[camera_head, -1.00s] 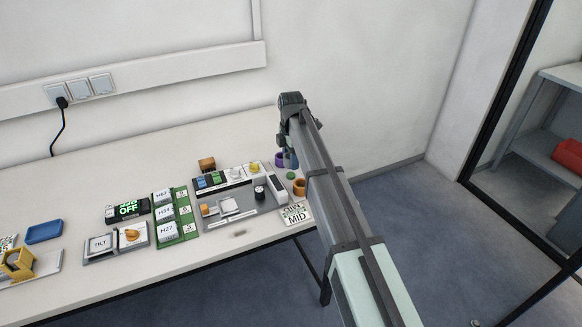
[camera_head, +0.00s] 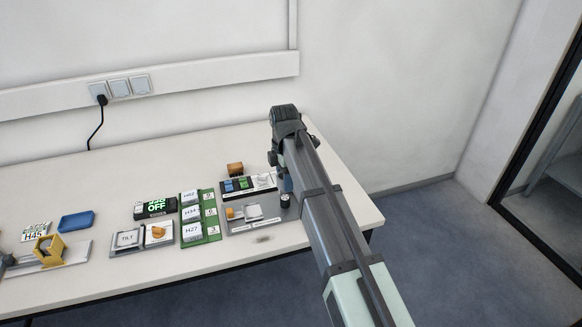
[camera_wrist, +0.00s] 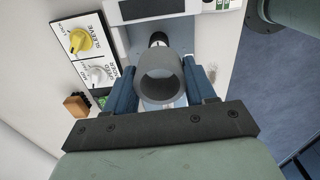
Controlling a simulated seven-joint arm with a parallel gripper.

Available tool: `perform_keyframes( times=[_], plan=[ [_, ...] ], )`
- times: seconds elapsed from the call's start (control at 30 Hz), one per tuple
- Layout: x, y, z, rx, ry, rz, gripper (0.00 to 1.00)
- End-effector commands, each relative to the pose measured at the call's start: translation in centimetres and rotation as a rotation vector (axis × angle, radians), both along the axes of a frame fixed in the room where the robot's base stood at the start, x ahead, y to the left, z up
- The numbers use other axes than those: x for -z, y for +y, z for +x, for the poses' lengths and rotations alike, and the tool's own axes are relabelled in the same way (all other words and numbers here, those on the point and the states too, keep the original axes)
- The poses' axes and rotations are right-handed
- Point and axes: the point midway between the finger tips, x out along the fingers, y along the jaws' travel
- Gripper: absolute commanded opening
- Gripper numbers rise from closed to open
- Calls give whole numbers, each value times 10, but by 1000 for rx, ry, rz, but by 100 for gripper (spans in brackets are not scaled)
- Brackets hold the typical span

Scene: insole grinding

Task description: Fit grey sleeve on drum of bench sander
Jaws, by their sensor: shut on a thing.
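In the wrist view, the grey sleeve (camera_wrist: 161,77), a hollow open-ended tube, sits between the two blue fingers of my gripper (camera_wrist: 163,88), which is shut on it. A dark round part (camera_wrist: 158,39), probably the drum, shows just beyond the sleeve's far edge; I cannot tell the gap between them. In the head view, the bench sander (camera_head: 262,228) is a grey base near the table's right end, with a dark upright cylinder (camera_head: 285,201) at its right. My blue fingers (camera_head: 286,184) show just above that cylinder; my arm hides the sleeve there.
An orange-brown block (camera_head: 235,169) stands behind the sander. A green board (camera_head: 213,230) with labelled blocks lies to its left. The table's front edge is close.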

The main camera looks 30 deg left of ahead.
Motion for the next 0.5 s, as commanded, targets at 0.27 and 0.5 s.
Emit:
perform_keyframes(
  times=[0.27,0.5],
  plan=[
    [3,1,1,52,1,-1,26],
    [14,1,1,51,1,-1,26]
  ],
)
